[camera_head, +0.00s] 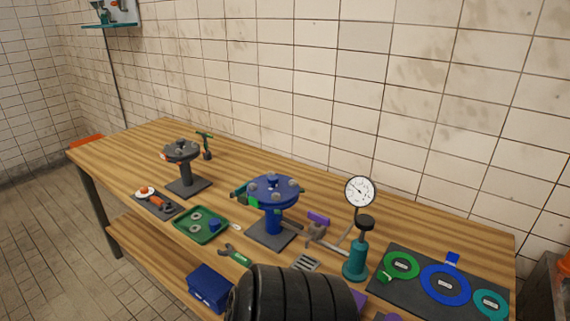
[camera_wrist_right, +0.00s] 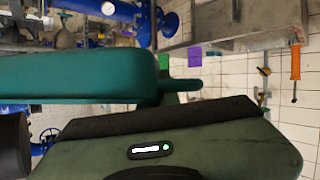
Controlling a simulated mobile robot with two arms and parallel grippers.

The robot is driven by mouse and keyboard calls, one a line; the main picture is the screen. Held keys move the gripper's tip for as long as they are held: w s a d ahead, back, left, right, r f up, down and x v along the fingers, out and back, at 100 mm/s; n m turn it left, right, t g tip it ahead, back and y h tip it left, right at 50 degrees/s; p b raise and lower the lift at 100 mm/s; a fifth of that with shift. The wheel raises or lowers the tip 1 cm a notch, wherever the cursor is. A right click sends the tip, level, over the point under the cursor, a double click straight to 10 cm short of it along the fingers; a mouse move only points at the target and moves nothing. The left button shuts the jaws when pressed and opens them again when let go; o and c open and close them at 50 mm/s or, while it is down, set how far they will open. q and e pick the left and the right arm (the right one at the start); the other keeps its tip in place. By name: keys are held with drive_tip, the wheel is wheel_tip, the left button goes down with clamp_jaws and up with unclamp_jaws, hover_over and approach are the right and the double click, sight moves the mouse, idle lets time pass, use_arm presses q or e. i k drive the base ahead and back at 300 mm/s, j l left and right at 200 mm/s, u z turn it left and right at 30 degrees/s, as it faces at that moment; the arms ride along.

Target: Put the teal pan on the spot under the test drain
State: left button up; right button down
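A teal pan (camera_wrist_right: 75,78) with a short tab at its right end fills the left middle of the right wrist view, very close to the camera. I cannot make out my right gripper's fingertips, or whether they hold the pan. The pan does not show in the head view. On the workbench, a grey slotted plate (camera_head: 306,262) lies in front of a grey pipe fitting (camera_head: 318,234). I cannot tell whether these are the drain and its spot. My left gripper is in neither view.
The workbench (camera_head: 115,158) carries a blue flange stand (camera_head: 272,222), a grey flange stand (camera_head: 186,176), a green tray (camera_head: 184,234), a teal pump (camera_head: 357,257) with a gauge (camera_head: 360,191), and a dark mat (camera_head: 410,292) with coloured rings. My black ribbed arm covers the front edge.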

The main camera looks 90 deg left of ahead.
sight(219, 208)
drive_tip(key=u, duration=2.25)
